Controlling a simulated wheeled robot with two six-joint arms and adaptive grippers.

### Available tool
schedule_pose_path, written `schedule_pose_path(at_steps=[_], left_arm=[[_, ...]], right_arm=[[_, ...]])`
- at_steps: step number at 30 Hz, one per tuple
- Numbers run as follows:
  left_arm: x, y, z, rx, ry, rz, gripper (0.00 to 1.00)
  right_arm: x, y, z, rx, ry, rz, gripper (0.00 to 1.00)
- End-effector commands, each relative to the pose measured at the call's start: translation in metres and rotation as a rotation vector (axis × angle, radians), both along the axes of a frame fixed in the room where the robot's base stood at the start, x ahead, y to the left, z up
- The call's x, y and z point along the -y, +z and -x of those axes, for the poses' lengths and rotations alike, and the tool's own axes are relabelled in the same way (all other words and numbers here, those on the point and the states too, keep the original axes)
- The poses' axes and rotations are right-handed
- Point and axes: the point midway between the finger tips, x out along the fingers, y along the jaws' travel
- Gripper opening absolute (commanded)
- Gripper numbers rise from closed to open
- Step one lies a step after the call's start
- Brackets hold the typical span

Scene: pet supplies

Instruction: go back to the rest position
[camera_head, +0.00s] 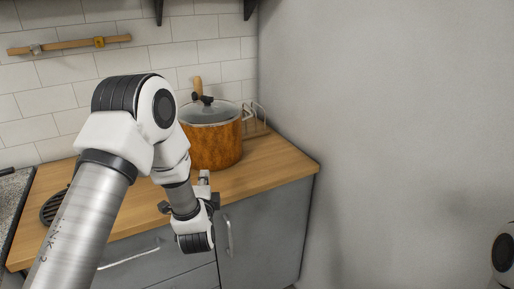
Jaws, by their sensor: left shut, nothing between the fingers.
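My left arm comes in from the lower left, bends at the elbow and reaches down to the front edge of the counter. My left gripper (204,180) is small in view, partly hidden by its own wrist, and points toward the counter. It is shut and empty, in front of the orange-brown pot (214,146) and apart from it. My right gripper is not in view; only a piece of my right arm shows at the lower right edge.
The pot with a glass lid stands on the wooden counter (262,165), beside a wire rack (257,118). Grey cabinets (268,225) are below. A dark round trivet (52,207) lies at the left, partly behind my arm. A bare grey wall (400,120) fills the right.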

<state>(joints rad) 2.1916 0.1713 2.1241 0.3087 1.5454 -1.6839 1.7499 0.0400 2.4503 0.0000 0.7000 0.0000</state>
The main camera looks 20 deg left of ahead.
Motion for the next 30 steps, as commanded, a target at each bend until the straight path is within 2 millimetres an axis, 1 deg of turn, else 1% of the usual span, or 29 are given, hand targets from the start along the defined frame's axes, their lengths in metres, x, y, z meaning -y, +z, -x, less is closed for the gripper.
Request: schedule_pose_path(at_steps=[2,3,5,8,9,10,11,12,14,15,17,18,19,20,21,23,24,25,27,30], left_arm=[[0.0,0.0,0.0,-0.001,0.0,0.0,0.0],[0.0,-0.004,0.001,-0.007,0.0,0.0,0.0],[0.001,-0.017,0.003,-0.03,-0.002,-0.001,0.0],[0.009,-0.065,0.018,-0.128,-0.022,-0.01,0.0],[0.017,-0.092,0.03,-0.192,-0.042,-0.011,0.0],[0.023,-0.113,0.041,-0.251,-0.062,-0.005,0.0],[0.03,-0.135,0.054,-0.31,-0.082,0.023,0.0],[0.04,-0.165,0.073,-0.39,-0.103,0.088,0.0],[0.054,-0.207,0.106,-0.503,-0.114,0.226,0.0],[0.064,-0.232,0.132,-0.579,-0.103,0.333,0.0],[0.078,-0.264,0.173,-0.69,-0.059,0.509,0.0],[0.088,-0.282,0.204,-0.764,-0.004,0.637,0.0],[0.095,-0.294,0.228,-0.817,0.052,0.736,0.0],[0.101,-0.303,0.253,-0.866,0.125,0.838,0.0],[0.109,-0.311,0.284,-0.92,0.244,0.971,0.0],[0.118,-0.312,0.317,-0.952,0.428,1.135,0.0],[0.121,-0.312,0.334,-0.957,0.547,1.219,0.0],[0.123,-0.312,0.344,-0.951,0.629,1.269,0.0],[0.125,-0.313,0.356,-0.92,0.776,1.352,0.0],[0.126,-0.313,0.361,-0.869,0.884,1.41,0.0]], right_arm=[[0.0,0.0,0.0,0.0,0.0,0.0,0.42],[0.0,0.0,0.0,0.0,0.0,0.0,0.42],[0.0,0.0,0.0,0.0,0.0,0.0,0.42],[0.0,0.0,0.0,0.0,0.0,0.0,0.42],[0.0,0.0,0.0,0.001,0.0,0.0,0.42],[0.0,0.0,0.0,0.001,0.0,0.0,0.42],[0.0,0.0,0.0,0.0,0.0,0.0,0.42],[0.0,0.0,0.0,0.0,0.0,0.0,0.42],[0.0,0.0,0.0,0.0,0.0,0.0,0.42],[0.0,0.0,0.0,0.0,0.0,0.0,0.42],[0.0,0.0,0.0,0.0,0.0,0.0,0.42],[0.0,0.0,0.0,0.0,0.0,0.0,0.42],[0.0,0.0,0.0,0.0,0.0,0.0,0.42],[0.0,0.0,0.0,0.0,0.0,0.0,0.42],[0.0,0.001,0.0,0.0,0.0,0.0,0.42],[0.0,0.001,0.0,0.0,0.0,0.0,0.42],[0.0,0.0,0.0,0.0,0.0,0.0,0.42],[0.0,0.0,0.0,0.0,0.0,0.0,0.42],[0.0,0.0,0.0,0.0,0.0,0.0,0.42],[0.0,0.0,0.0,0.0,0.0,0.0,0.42]])
